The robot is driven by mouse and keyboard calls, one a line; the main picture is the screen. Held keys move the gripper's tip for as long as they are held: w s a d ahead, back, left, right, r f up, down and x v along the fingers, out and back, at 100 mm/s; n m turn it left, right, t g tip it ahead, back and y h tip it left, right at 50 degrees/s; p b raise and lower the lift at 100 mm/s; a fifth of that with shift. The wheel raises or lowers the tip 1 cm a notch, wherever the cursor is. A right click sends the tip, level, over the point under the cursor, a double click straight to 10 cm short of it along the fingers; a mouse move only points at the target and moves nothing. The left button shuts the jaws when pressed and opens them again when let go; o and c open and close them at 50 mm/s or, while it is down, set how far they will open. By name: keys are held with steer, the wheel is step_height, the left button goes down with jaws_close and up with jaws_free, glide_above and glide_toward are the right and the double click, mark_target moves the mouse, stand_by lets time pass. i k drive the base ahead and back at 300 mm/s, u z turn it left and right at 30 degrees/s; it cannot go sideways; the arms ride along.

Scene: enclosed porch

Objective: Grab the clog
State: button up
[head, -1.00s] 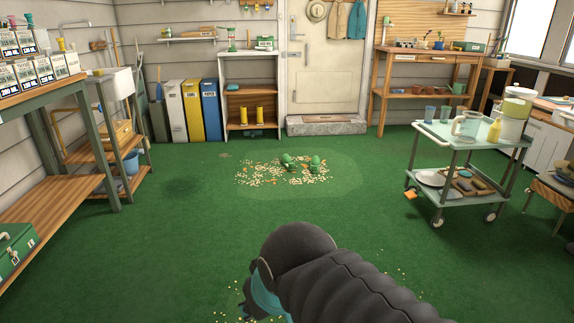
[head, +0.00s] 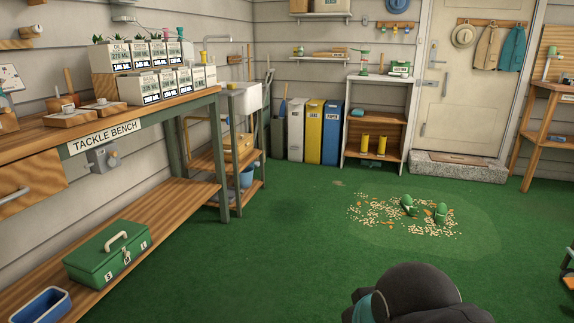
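Two small green objects (head: 408,205) (head: 441,213) sit on the green floor in the head view, right of centre, among scattered pale and orange bits. They may be a pair of clogs, but they are too small to tell for certain. The dark rounded part of my arm shows at the bottom edge, right of centre, with a sliver of teal at its left. My gripper's fingers are out of view, below the frame. The green objects lie on the floor beyond my arm, well apart from it.
The tackle bench (head: 150,113) runs along the left, with white boxes (head: 160,85) on top and a green case (head: 108,255) and blue bin (head: 40,306) on its low shelf. A small shelf unit (head: 376,120) and a door (head: 468,85) stand behind.

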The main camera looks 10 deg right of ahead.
mark_target(407, 201)
steer(key=z, duration=0.05)
steer(key=i, duration=2)
steer(key=z, duration=0.65)
steer(key=i, duration=1.8)
steer(key=z, duration=0.6)
steer(key=i, duration=0.9)
steer(key=z, duration=0.2)
